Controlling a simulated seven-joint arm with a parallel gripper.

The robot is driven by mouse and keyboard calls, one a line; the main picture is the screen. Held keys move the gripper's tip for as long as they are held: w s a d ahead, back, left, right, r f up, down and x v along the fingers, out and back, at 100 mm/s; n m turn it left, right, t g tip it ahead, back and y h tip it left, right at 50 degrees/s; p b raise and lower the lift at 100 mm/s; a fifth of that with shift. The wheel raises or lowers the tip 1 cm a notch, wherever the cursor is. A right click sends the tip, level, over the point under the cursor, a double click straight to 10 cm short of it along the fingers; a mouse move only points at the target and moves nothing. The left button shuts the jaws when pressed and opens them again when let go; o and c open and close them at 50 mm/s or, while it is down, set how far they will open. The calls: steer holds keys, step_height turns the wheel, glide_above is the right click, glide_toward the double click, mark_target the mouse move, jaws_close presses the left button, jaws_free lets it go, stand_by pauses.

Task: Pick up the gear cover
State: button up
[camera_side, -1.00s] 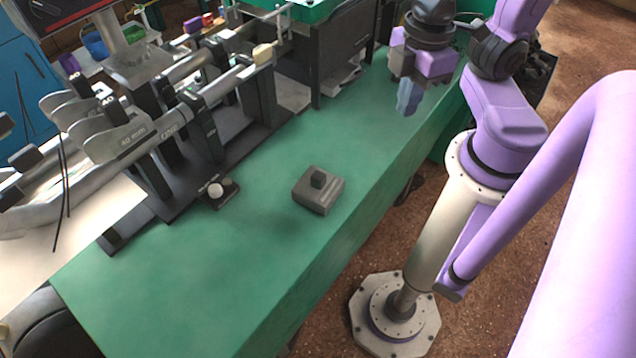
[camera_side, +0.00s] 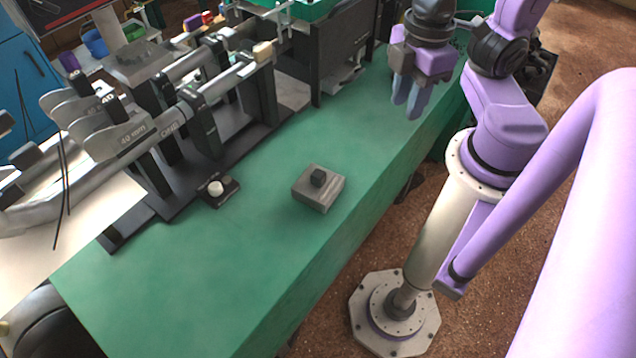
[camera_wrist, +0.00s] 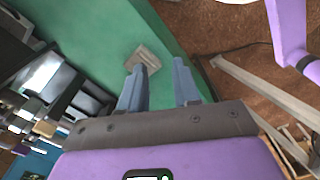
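The gear cover looks like a grey square block (camera_side: 311,192) with a small dark cube-shaped knob on top. It sits flat on the green table, right of the machine rig. It also shows in the wrist view (camera_wrist: 143,58), ahead of the fingers and partly behind the left fingertip. My gripper (camera_side: 409,101) is above the table's far right part, well apart from the block, with its blue-grey fingers spread and nothing between them. In the wrist view my gripper (camera_wrist: 163,75) is open and empty.
A metal rig (camera_side: 205,135) with bars and black supports stands along the table's left side. A small black piece with a white knob (camera_side: 217,189) lies beside it. The green table (camera_side: 240,260) is clear around the block and toward the front.

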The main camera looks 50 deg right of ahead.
steer(key=o, duration=0.4)
steer(key=m+g+y, duration=0.2)
steer(key=m+y, duration=1.1)
steer(key=m, duration=1.6)
glide_toward(320, 172)
steer(key=x, duration=0.5)
steer(key=shift+s+r, duration=0.15)
steer(key=shift+s, duration=0.05)
steer(key=shift+w+x, duration=0.15)
steer(key=shift+x, duration=1.25)
steer(key=shift+w+x, duration=0.2)
steer(key=shift+x, duration=1.2)
